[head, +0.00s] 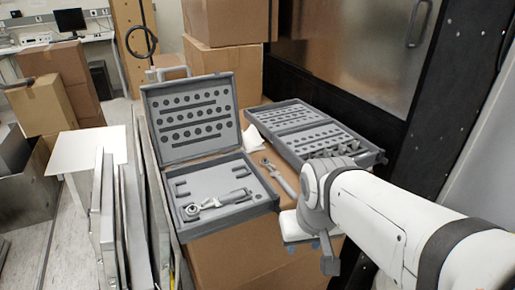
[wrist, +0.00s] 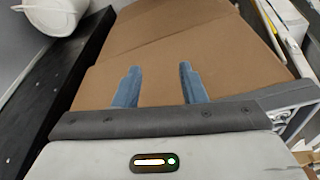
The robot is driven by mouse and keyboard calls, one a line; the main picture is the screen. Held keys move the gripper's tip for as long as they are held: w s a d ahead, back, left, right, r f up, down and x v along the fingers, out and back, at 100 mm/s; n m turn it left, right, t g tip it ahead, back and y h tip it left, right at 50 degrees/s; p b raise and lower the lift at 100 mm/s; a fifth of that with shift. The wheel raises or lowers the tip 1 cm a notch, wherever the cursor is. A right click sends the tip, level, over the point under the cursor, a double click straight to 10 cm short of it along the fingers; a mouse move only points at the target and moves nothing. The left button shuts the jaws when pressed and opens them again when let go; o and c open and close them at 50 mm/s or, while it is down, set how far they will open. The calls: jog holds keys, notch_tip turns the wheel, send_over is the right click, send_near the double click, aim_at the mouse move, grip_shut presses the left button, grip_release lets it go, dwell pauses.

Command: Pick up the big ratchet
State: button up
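One grey ratchet-like tool (head: 280,178) lies on the cardboard between two grey tool cases, its round head toward the back. Another ratchet-like tool (head: 218,202) lies in the bottom of the left open case (head: 180,234). I cannot tell for sure which is the big ratchet. My gripper (wrist: 158,67) shows in the wrist view with two blue fingers apart and nothing between them, over bare brown cardboard.
The left case's lid (head: 194,113) stands upright. The right case (head: 312,128) lies open with sockets in it. Both rest on a cardboard box (head: 245,265). Stacked boxes (head: 222,75) stand behind, metal panels (head: 130,215) at the left, a dark metal cabinet (head: 350,50) at the back right.

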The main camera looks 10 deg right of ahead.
jog(key=shift+o, duration=0.4)
jog(key=shift+w+r, duration=0.15)
jog(key=n+g+p, duration=0.3)
jog(key=p, duration=0.2)
send_near(277, 175)
jog(key=shift+w+a+f, duration=0.2)
jog(key=shift+a+f, duration=0.1)
jog(key=shift+f, duration=0.1)
jog(key=shift+w+f, duration=0.1)
jog(key=shift+f, duration=0.15)
jog(key=f, duration=0.5)
jog(key=f+p, duration=0.1)
jog(key=f, duration=0.1)
jog(key=shift+s+d+f, duration=0.2)
jog(key=shift+d, duration=0.2)
jog(key=shift+c, duration=0.5)
grip_shut()
